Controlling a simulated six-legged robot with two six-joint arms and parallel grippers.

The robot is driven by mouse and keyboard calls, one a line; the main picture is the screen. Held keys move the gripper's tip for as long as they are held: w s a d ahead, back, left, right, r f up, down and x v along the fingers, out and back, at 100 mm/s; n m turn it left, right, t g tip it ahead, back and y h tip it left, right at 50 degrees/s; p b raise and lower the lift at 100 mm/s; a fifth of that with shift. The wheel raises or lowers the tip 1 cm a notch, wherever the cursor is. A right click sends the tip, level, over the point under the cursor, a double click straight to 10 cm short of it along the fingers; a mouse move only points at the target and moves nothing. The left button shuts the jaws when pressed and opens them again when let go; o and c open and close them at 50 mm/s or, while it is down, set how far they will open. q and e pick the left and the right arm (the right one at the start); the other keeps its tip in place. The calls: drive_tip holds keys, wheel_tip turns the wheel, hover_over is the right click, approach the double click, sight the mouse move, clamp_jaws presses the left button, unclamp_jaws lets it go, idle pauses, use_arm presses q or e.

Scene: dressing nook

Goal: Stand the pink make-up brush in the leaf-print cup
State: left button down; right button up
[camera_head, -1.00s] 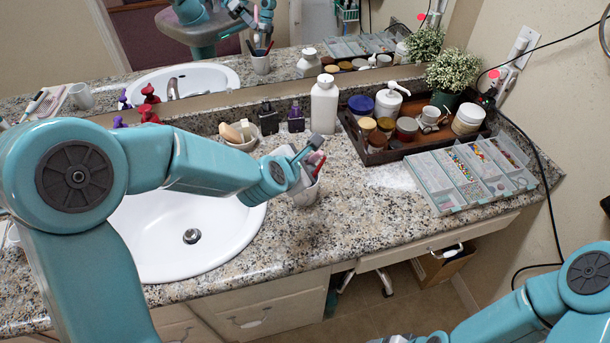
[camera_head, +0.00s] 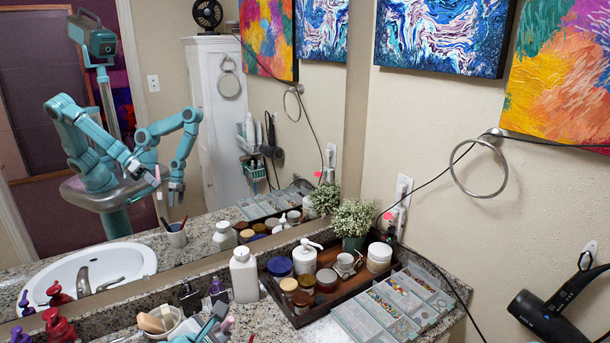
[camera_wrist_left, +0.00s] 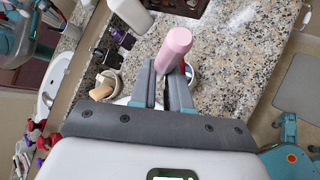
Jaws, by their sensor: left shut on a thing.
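My left gripper (camera_head: 216,314) is at the bottom edge of the head view, only partly in frame. In the left wrist view its fingers (camera_wrist_left: 167,87) are shut on the pink make-up brush (camera_wrist_left: 173,46), which sticks out beyond the fingertips. A rounded cup-like vessel with colored items (camera_wrist_left: 190,72) shows partly behind the fingers; its print is hidden. A reflection of a cup (camera_head: 176,237) holding thin sticks shows in the mirror; its print is too small to make out. My right gripper shows only as a small reflection.
A white bottle (camera_head: 243,277) stands behind my left gripper. A brown tray (camera_head: 330,308) of jars and a grey compartment box (camera_head: 360,325) are to the right. A bowl (camera_head: 178,332) with sponges and dark bottles stand left. A mirror (camera_head: 90,200) backs the counter.

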use_arm(q)
drive_tip(key=s+f, duration=0.1)
drive_tip(key=s+a+f+n+y, duration=0.1)
drive_tip(key=s, duration=0.1)
drive_tip(key=shift+f, duration=0.1)
drive_tip(key=shift+f, duration=0.1)
drive_tip(key=w+d+r+m+h+p, duration=0.2)
drive_tip(key=w+d+r+p, duration=0.15)
drive_tip(key=w+r, duration=0.45)
wheel_tip(320, 180, down, 18)
drive_tip(key=s+b, duration=0.2)
drive_tip(key=b, duration=1)
drive_tip(key=shift+d+b, duration=0.3)
drive_tip(key=shift+b, duration=0.1)
